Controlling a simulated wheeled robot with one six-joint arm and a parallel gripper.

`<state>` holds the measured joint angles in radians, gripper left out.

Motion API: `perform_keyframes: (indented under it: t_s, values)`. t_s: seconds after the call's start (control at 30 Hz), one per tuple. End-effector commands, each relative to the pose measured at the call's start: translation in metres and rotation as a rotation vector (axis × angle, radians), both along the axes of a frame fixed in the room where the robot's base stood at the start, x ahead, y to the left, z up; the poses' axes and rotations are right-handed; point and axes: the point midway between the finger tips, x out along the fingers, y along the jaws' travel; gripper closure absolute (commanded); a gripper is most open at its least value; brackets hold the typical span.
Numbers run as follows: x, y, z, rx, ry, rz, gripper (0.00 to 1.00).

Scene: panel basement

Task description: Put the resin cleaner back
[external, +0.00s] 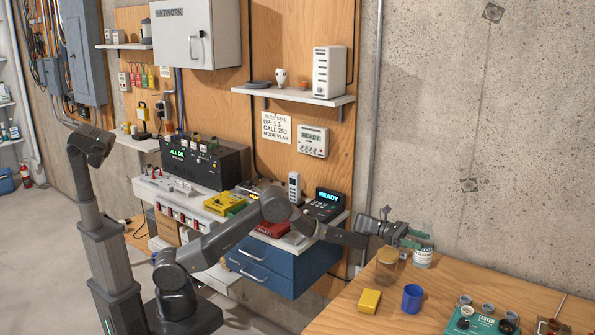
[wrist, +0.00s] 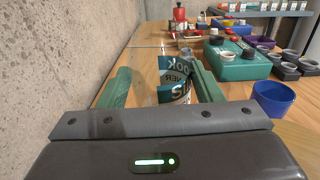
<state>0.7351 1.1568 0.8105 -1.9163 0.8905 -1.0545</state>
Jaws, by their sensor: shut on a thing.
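The resin cleaner looks to be the white and teal can (external: 423,258) at the back left of the wooden table, near the concrete wall. My gripper (external: 418,238) reaches it from the left, its green fingers around the can's upper part. In the wrist view the can (wrist: 180,84) stands between the two fingers of my gripper (wrist: 165,88), its label only partly readable. The gripper is shut on it. I cannot tell whether the can's base touches the table.
An amber jar (external: 387,267) stands close beside the can. A yellow box (external: 369,301), a blue cup (external: 411,298) and a teal tester (external: 478,320) are nearer on the wooden table (external: 500,278). A blue drawer unit (external: 270,268) is left of the table. A shelf (external: 300,96) hangs above.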

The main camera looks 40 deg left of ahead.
Motion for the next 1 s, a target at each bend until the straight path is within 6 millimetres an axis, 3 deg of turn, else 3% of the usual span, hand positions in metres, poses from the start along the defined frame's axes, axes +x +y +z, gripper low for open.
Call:
perform_keyframes:
  t_s: [0.37,0.83,0.87,0.93,1.0]
  values:
    - [0.0,0.0,-0.045,0.0,0.0,0.0,0.7]
    - [0.0,0.0,-0.053,-0.001,-0.002,0.0,0.7]
    - [0.0,0.0,-0.051,0.0,-0.001,0.0,0.34]
    - [0.0,0.0,-0.051,0.0,-0.001,0.0,0.21]
    - [0.0,0.0,-0.051,0.0,-0.001,0.0,0.19]
